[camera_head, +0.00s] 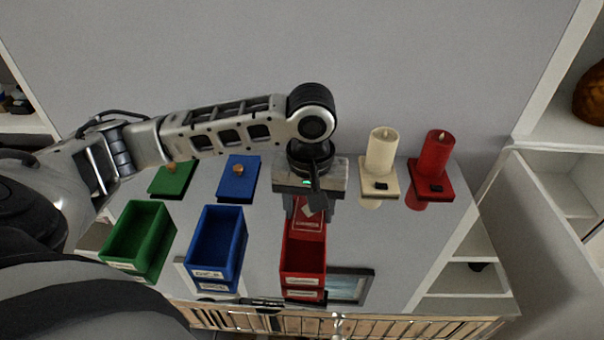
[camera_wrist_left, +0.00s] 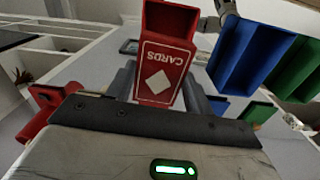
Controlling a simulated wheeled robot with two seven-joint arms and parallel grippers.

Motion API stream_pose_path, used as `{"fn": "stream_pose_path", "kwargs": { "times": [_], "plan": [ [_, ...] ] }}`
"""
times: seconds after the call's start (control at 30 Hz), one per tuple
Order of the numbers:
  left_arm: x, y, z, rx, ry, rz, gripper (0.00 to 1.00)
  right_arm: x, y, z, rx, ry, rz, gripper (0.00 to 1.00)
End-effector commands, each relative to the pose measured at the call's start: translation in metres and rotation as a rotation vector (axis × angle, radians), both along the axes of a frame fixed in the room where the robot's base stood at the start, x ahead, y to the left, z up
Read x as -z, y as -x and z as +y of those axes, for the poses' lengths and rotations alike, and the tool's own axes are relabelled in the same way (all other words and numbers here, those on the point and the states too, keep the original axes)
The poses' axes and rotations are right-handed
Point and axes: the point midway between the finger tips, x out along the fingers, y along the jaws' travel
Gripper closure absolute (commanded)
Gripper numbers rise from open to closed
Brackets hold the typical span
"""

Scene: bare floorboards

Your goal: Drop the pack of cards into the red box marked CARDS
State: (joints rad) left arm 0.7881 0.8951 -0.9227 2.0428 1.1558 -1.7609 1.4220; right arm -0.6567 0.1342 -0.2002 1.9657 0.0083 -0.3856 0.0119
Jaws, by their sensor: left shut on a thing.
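The pack of cards (camera_head: 306,222) is red with a white diamond. In the left wrist view the pack (camera_wrist_left: 163,68) shows the word CARDS upside down. My left gripper (camera_head: 309,206) points down and is shut on the pack, with a finger on each side of it. The red box (camera_head: 303,281) is open at the top and has white labels on its front. The pack is at the back end of the red box in the head view; its height above the rim is hard to tell. The red box (camera_wrist_left: 172,18) also shows beyond the pack in the wrist view. My right gripper is not in view.
A blue box (camera_head: 214,255) and a green box (camera_head: 133,250) stand left of the red box. Blue (camera_head: 237,186) and green (camera_head: 173,180) pads lie behind them. Cream (camera_head: 382,150) and red (camera_head: 435,153) candles stand at the right. A dark-framed flat object (camera_head: 352,284) lies beside the red box.

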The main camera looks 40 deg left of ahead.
Motion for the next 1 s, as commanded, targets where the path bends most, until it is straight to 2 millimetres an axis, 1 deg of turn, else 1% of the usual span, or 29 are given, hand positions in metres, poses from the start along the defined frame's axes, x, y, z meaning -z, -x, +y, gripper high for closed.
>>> {"fn": "stream_pose_path", "kwargs": {
  "times": [0.03, 0.07, 0.2, 0.53, 0.67, 1.0],
  "plan": [
    [-0.010, 0.003, 0.004, -0.035, -0.001, 0.003, 0.72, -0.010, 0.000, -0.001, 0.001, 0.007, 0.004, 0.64],
    [-0.010, 0.003, 0.005, -0.052, -0.002, 0.001, 0.72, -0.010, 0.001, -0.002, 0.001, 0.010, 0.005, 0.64],
    [-0.008, 0.004, 0.008, -0.084, -0.004, -0.001, 0.72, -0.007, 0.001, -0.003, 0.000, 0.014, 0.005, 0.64],
    [-0.006, 0.004, 0.007, -0.081, -0.004, -0.001, 0.72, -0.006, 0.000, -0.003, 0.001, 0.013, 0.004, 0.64],
    [0.002, 0.004, 0.006, -0.080, -0.003, 0.001, 0.72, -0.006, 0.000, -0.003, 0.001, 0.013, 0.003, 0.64],
    [0.035, 0.005, 0.007, -0.079, -0.004, 0.001, 0.72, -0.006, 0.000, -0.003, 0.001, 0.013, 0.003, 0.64]
  ]
}}
